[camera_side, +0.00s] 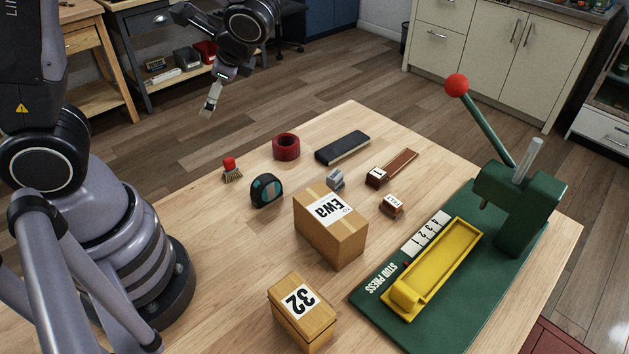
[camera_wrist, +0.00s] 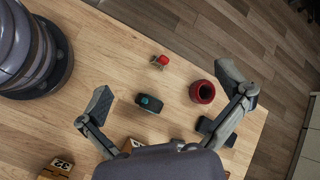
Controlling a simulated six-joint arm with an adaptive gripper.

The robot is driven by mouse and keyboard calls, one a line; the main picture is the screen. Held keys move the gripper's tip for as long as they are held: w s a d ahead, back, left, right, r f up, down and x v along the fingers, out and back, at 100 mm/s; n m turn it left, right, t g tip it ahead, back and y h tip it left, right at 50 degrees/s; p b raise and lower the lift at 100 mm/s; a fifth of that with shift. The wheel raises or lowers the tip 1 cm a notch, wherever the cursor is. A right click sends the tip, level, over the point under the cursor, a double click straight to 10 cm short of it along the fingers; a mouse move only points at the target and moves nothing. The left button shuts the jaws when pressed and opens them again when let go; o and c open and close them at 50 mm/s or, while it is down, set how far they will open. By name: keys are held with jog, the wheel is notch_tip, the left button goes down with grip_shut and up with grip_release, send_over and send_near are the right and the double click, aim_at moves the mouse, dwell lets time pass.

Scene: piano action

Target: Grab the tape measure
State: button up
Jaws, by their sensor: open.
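The tape measure (camera_side: 266,190) is black with a teal face and stands on the wooden table, left of the cardboard box. In the wrist view the tape measure (camera_wrist: 149,103) lies below, between my spread fingers in the picture. My gripper (camera_side: 208,108) is raised well above the table toward its far left side, apart from the tape measure. In the wrist view my gripper (camera_wrist: 166,98) is open, with nothing between its fingers.
A red tape roll (camera_side: 286,147) and a small red-topped brush (camera_side: 231,169) stand near the tape measure. A cardboard box (camera_side: 330,225), a box marked 32 (camera_side: 302,313), a black block (camera_side: 342,147) and a green stud press (camera_side: 515,205) share the table.

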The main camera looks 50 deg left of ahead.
aim_at(267, 193)
jog(key=w+d+f+m+t+y, duration=0.1)
jog(key=w+f+m+t, duration=0.1)
jog(key=f+m, duration=0.2)
jog(key=w+d+f+m+t+y, duration=0.1)
jog(key=f+m, duration=0.4)
jog(key=f, duration=0.6)
jog(key=w+d+f+m+t+y, duration=0.2)
jog(key=f+m, duration=0.3)
jog(key=f, duration=0.3)
jog(key=shift+w+t, duration=0.3)
jog(key=shift+t, duration=0.4)
jog(key=shift+f, duration=0.3)
jog(key=f, duration=0.1)
jog(key=a+f, duration=0.1)
jog(key=f, duration=0.1)
jog(key=shift+w+a+f, duration=0.3)
jog(key=shift+a+f, duration=0.05)
jog(key=shift+w+a+f, duration=0.2)
jog(key=shift+w+a, duration=0.05)
jog(key=shift+a, duration=0.15)
jog(key=c, duration=1)
jog(key=shift+c, duration=0.2)
jog(key=shift+r, duration=0.15)
